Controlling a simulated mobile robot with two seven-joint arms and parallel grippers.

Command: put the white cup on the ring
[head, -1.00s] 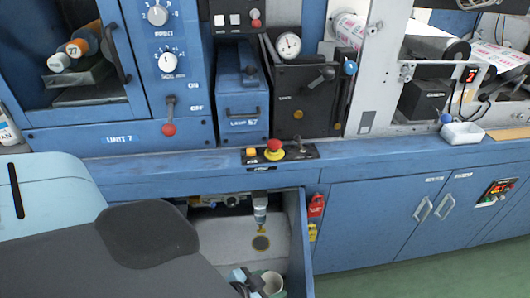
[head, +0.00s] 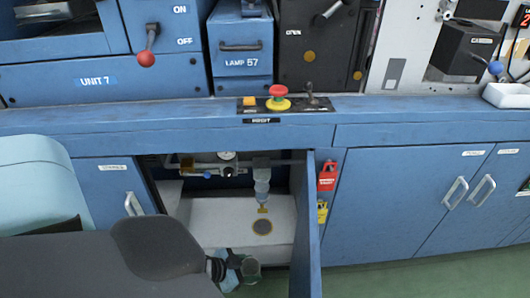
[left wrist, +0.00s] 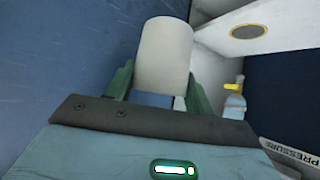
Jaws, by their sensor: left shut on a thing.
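The white cup (left wrist: 164,52) is held between the green fingers of my left gripper (left wrist: 158,92) in the left wrist view. In the head view my left gripper (head: 243,268) is low in front of the open cabinet, and the cup is small and shaded there. The ring (head: 262,227) is a dark disc with a gold rim on the white cabinet floor, below a grey valve. It also shows in the left wrist view (left wrist: 248,32), up and right of the cup. The cup is apart from the ring. My right gripper is not in view.
A grey valve with a yellow lever (head: 262,190) hangs above the ring. The open blue door (head: 306,225) stands to the right of the opening. Pipes and a gauge (head: 227,156) run along the top inside. The white cabinet floor (head: 215,213) left of the ring is clear.

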